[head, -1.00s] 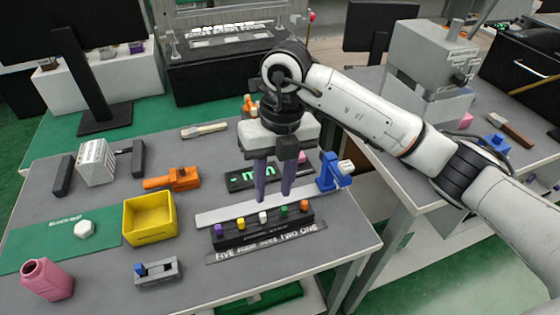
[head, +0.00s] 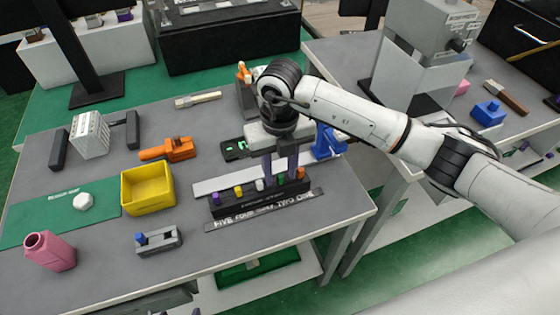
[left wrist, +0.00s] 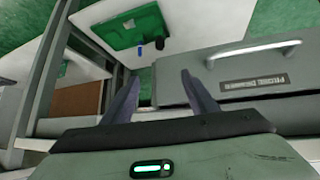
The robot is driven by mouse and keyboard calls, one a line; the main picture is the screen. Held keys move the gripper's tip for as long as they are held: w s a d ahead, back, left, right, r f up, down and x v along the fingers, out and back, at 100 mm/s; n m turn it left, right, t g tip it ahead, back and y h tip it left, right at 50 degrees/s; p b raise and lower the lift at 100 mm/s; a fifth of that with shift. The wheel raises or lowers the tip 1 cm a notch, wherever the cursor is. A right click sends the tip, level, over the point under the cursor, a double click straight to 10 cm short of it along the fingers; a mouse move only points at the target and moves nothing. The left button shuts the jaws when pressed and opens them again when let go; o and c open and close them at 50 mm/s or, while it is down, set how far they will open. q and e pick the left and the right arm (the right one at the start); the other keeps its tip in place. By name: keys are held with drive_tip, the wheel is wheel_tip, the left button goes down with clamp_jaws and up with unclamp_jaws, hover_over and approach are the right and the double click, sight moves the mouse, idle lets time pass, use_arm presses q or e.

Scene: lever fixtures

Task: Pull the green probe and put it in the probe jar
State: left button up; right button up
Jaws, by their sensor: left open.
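The green probe (head: 282,179) stands in a black block (head: 240,207) in a row with purple, yellow, white and orange ones. My right gripper (head: 281,176) points down over the block, its two fingers apart on either side of the green probe; contact cannot be told. A pink open-mouthed jar (head: 50,251), which looks like the probe jar, stands upright at the table's front left. My left gripper (left wrist: 159,74) shows in the left wrist view, open and empty, near a grey drawer front. It is not seen in the head view.
A yellow bin (head: 148,190) and a grey fixture with a blue knob (head: 158,240) stand between jar and block. A blue lever fixture (head: 328,142) stands close right of my right gripper. The table's front edge is near the block.

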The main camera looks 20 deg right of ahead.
sight(280, 174)
drive_tip(key=shift+c, duration=0.6)
clamp_jaws()
drive_tip(key=shift+r+p, duration=0.55)
drive_tip(key=shift+r, duration=0.2)
idle(0.6)
drive_tip(key=shift+r+p, duration=1.3)
drive_tip(key=shift+r, duration=0.65)
drive_tip(key=shift+r, duration=0.1)
drive_tip(key=shift+r+p, duration=0.45)
drive_tip(key=shift+r, duration=0.45)
